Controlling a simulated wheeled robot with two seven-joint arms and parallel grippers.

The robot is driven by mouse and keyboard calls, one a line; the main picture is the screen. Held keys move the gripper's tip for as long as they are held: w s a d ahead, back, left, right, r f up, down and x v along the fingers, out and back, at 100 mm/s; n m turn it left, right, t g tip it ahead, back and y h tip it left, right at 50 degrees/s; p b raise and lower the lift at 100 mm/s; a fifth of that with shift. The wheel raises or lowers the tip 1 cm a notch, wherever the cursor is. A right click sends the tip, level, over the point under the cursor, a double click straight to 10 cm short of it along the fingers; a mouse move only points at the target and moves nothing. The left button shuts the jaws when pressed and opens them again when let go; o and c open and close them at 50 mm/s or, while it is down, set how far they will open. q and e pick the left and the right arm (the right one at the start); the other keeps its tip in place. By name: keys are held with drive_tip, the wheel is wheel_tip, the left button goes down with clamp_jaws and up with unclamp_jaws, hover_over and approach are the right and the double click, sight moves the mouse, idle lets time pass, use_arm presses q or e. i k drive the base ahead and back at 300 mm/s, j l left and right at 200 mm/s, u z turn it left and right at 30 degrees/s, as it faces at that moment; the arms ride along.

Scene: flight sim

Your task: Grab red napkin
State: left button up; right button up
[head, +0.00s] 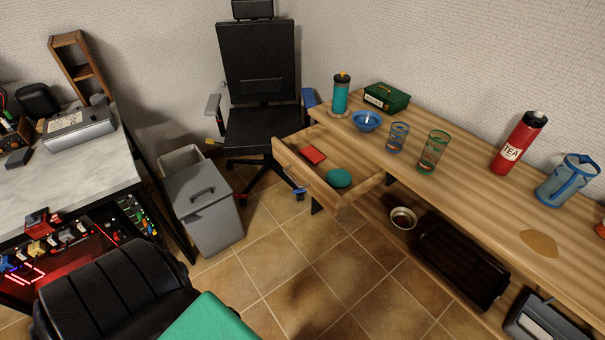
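A small flat red item (312,155), which looks like the folded red napkin, lies inside the open wooden drawer (345,203). It is towards the drawer's back left, apart from a round teal item (338,178) in the same drawer. The drawer is pulled out from the wooden table (480,205) on the right. Neither of my grippers shows in the head view. Nothing covers the red item.
The tabletop holds a teal bottle (341,93), green box (386,97), blue bowl (366,121), glasses (433,151), red tea bottle (519,142) and pitcher (568,180). A grey bin (207,210) and office chair (256,70) stand left of the drawer. Tiled floor before it is clear.

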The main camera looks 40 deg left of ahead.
sight(313, 156)
drive_tip(key=i+j+z, duration=0.1)
drive_tip(key=j, duration=0.45)
drive_tip(key=i+j+z, duration=0.1)
drive_tip(key=j, duration=0.5)
drive_tip(key=j+z, duration=0.1)
drive_tip(key=j, duration=0.45)
drive_tip(key=i, duration=0.05)
